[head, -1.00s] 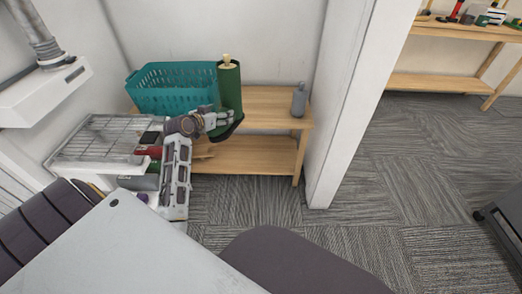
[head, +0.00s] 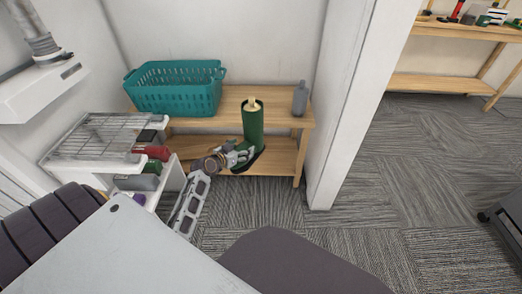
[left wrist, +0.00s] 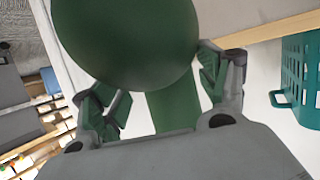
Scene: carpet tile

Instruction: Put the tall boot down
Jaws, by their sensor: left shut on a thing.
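The tall boot (head: 253,124) is dark green with a pale top, and stands upright in front of the wooden bench. Its sole shows near the bench's lower shelf; I cannot tell whether it touches anything. My left gripper (head: 243,152) is shut on the boot's lower part, from the left. In the left wrist view the boot (left wrist: 125,35) fills the upper middle, between the two fingers. My right gripper is not in view.
The bench (head: 222,101) holds a teal basket (head: 176,94) at left and a grey bottle (head: 299,99) at right. A white rack (head: 95,138) with several items stands at left. A white wall edge is right of the bench. Carpet (head: 262,205) in front is clear.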

